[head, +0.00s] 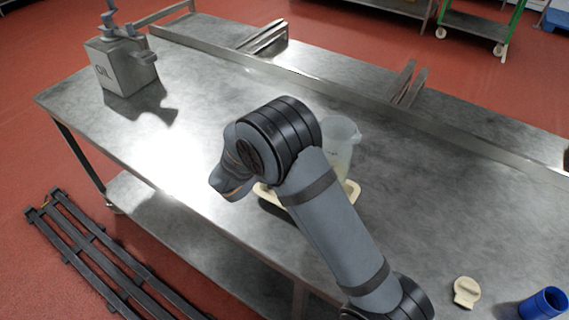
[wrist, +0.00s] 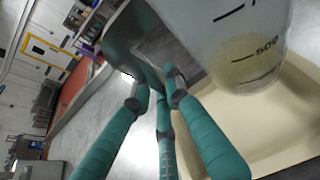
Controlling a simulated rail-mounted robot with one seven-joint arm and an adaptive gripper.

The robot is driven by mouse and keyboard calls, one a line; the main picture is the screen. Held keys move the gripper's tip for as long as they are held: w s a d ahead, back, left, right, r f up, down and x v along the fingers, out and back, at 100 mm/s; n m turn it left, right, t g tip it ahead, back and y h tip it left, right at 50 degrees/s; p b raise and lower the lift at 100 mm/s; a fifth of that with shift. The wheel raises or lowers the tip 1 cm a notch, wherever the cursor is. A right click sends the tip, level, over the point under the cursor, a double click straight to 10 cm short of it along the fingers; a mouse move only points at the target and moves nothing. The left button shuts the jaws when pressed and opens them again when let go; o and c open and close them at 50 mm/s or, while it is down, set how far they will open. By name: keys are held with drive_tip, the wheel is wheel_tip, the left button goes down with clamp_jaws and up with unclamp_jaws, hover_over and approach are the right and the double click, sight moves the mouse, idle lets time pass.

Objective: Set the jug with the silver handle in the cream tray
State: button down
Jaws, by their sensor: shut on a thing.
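The translucent jug (head: 342,148) stands out behind my arm in the head view, at or just above the cream tray (head: 351,192). In the wrist view the jug (wrist: 245,45) is upright or nearly so, with a 500 mark and some pale yellow inside. Its base is over the inside of the tray (wrist: 295,105); I cannot tell whether it touches the floor. My gripper (wrist: 158,82) has teal fingers closed on the jug's silver-grey handle (wrist: 130,38). My arm hides the gripper, the handle and much of the tray in the head view.
The steel table is mostly clear. An oil can (head: 122,65) stands at the far left. A cream object (head: 466,292) and a blue cup (head: 544,303) are at the lower right. A raised steel rail (head: 330,85) runs along the back.

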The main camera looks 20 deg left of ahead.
drive_tip(key=a+f+p, duration=0.1)
drive_tip(key=a+f, duration=0.1)
drive_tip(key=s+a+f+p, duration=0.1)
drive_tip(key=a+f, duration=0.1)
drive_tip(key=f, duration=0.1)
drive_tip(key=a+f+p, duration=0.1)
drive_tip(key=f, duration=0.1)
drive_tip(key=shift+s+a+f, duration=0.2)
drive_tip(key=shift+s+a, duration=0.15)
drive_tip(key=shift+a, duration=0.05)
drive_tip(key=shift+f, duration=0.15)
drive_tip(key=shift+f+b, duration=0.15)
drive_tip(key=shift+b, duration=0.25)
drive_tip(key=c, duration=1.7)
unclamp_jaws()
drive_tip(key=shift+r, duration=0.25)
drive_tip(key=b+v, duration=0.2)
drive_tip(key=v, duration=1)
